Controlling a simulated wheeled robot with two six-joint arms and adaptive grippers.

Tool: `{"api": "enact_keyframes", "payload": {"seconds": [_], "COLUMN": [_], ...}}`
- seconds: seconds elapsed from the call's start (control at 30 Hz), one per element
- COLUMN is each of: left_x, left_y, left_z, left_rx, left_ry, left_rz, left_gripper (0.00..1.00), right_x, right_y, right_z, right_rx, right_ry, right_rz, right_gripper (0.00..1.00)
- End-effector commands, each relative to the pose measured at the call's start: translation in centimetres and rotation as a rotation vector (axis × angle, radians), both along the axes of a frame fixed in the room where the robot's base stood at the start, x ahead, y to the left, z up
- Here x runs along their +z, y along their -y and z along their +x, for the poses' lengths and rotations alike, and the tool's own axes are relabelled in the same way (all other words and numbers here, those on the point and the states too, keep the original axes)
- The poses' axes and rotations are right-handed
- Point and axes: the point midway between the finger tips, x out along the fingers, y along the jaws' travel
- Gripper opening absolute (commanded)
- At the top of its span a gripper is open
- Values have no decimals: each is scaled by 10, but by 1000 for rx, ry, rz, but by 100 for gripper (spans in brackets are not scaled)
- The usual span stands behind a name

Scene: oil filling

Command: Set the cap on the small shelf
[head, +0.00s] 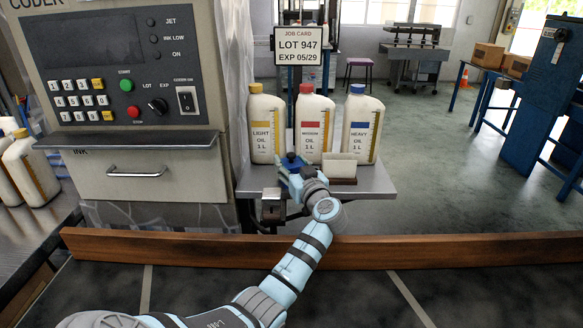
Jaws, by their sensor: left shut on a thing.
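My left gripper (289,172) reaches in over the front of the small metal table. It is shut on a small dark blue piece (291,159), which looks like the cap; the fingers hide part of it. It is held in front of the light oil and medium oil bottles. A narrow grey shelf (125,141) juts from the front of the coder machine, left of the gripper, and its top is bare. My right gripper is not in view.
Light oil (265,128), medium oil (312,128) and heavy oil (360,130) bottles stand capped on the metal table (377,184). A small cream block (341,166) sits beside my gripper. A job card (300,45) stands behind. A wooden rail (440,248) crosses in front.

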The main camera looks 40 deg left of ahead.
Motion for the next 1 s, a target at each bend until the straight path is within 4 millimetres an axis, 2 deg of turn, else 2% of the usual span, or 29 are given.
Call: {"api": "enact_keyframes", "payload": {"seconds": [0.27, 0.3, 0.33, 0.7, 0.83, 1.0], "left_x": [-1, -1, 0, 1, 1, 0], "left_y": [0, 0, 0, 2, 17, 50], "left_z": [0, 0, 0, -1, -8, -25], "left_rx": [0, 0, 0, -1, -2, -3], "left_ry": [1, 1, 1, 1, 2, 2], "left_rz": [0, 0, 0, 0, -2, -5], "left_gripper": [21, 55, 57, 57, 57, 57], "right_x": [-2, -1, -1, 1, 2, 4], "right_y": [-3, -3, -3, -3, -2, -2], "right_z": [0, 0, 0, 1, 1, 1], "right_rx": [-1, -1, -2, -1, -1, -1], "right_ry": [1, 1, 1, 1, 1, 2], "right_rz": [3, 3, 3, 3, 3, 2], "right_gripper": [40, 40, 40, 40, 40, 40]}}
